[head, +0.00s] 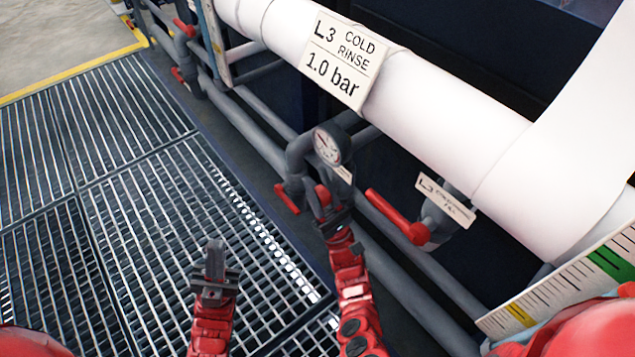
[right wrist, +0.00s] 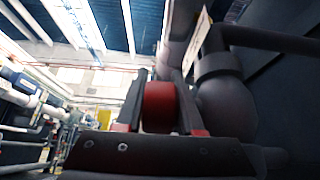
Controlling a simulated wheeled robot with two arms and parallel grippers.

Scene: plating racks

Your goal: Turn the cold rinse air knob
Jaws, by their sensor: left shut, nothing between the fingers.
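The sign reading L3 COLD RINSE 1.0 bar (head: 343,58) hangs on the white pipe. Below it is a round pressure gauge (head: 327,146), its reading too small to tell. The red air knob (head: 323,195) sits just under the gauge, partly hidden by my right gripper (head: 331,212). In the right wrist view the red knob (right wrist: 159,106) fills the space between the fingers of my right gripper (right wrist: 160,104), with no clear gap on either side. My left gripper (head: 215,261) is shut and empty above the grating, left of the knob and apart from it.
A red lever handle (head: 397,216) and a small L3 tag (head: 445,201) are right of the knob. Another red handle (head: 287,198) is close on its left. Grey pipes (head: 262,142) run along the rack. The floor grating (head: 130,220) at left is clear.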

